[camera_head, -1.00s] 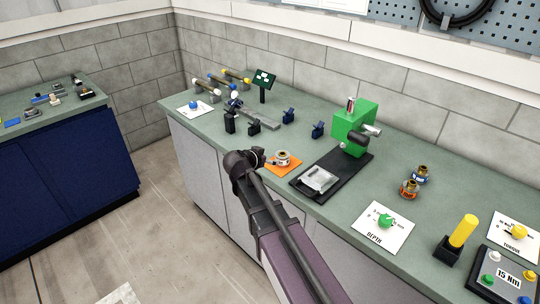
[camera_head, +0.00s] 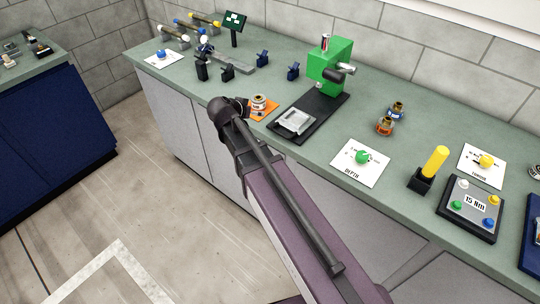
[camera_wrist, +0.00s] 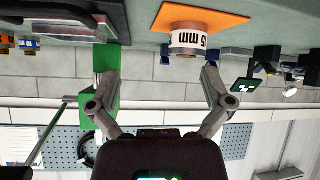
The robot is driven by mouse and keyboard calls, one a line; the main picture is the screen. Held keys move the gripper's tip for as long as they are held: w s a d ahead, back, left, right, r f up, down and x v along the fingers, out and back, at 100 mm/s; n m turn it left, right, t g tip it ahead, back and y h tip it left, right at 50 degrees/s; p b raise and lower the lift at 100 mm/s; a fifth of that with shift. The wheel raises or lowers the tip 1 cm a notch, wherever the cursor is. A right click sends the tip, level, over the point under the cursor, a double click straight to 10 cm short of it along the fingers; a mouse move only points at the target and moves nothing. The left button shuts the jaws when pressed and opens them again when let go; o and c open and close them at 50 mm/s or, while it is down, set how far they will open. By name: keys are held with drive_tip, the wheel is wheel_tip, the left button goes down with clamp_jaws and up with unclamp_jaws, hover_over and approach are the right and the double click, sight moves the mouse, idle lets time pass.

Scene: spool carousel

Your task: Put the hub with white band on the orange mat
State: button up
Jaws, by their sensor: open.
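The hub with white band (camera_head: 258,102) stands upright on the orange mat (camera_head: 264,115), near the front edge of the green counter. In the wrist view, which is upside down, the hub (camera_wrist: 187,40) shows its white band with dark lettering, and its base meets the orange mat (camera_wrist: 215,17). My gripper (camera_wrist: 158,72) is open, with its two fingers spread and nothing between the tips. The hub lies beyond the fingertips, nearer the right finger in that view. In the head view my wrist hides most of the gripper, just left of the hub.
A green press on a black base (camera_head: 306,117) stands right of the mat. Two more hubs, one with an orange band (camera_head: 384,126) and one with a blue band (camera_head: 397,109), stand farther right. Dark blue holders (camera_head: 262,59) stand behind. Bare counter lies left of the mat.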

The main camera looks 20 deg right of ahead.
drive_tip(key=s+d+f+n+g+y, duration=0.1)
drive_tip(key=s, duration=0.2)
drive_tip(key=s+d+f+n+g, duration=0.1)
drive_tip(key=s+f, duration=0.1)
drive_tip(key=s, duration=0.1)
drive_tip(key=s+d+f+g+y, duration=0.1)
drive_tip(key=s, duration=0.2)
drive_tip(key=shift+d+f+n+g+y, duration=0.3)
drive_tip(key=shift+f+n+g, duration=0.1)
drive_tip(key=s+f+n+g+y, duration=0.2)
drive_tip(key=s+n+y, duration=0.3)
drive_tip(key=s, duration=0.5)
drive_tip(key=shift+s+a+f+g, duration=0.3)
drive_tip(key=shift+a+g, duration=0.15)
drive_tip(key=shift+g, duration=0.25)
drive_tip(key=shift+r+p, duration=0.45)
